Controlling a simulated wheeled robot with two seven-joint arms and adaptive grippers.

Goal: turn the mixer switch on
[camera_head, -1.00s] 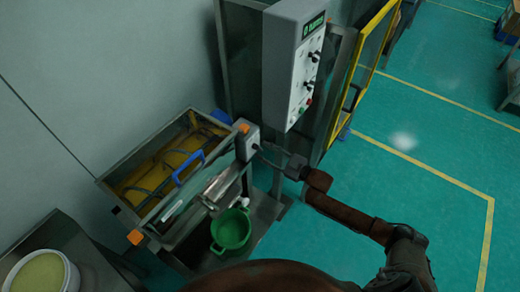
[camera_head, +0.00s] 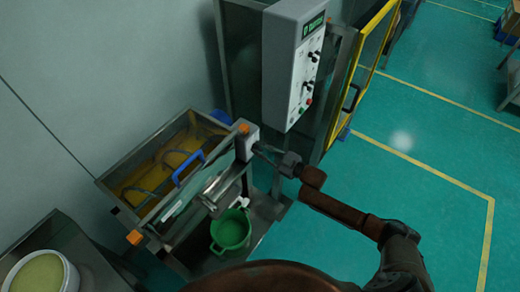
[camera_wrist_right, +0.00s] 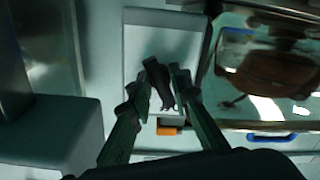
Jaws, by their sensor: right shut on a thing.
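The mixer is a steel trough (camera_head: 130,215) with yellow material and curved stirring bars (camera_head: 165,172) inside. A light grey switch box (camera_head: 245,143) sits at its right end. In the right wrist view the switch box's pale face (camera_wrist_right: 140,45) carries a dark knob (camera_wrist_right: 159,85). My right gripper (camera_head: 261,149) is at the box's right side, with its fingers shut on the knob in the wrist view. The knob is too small to make out in the head view. My left gripper does not show.
A tall control panel (camera_head: 283,75) with knobs and buttons stands above the switch box. A green pot (camera_head: 231,232) sits below the trough. A pale tub (camera_head: 40,275) is at lower left. Open green floor (camera_head: 410,200) lies to the right.

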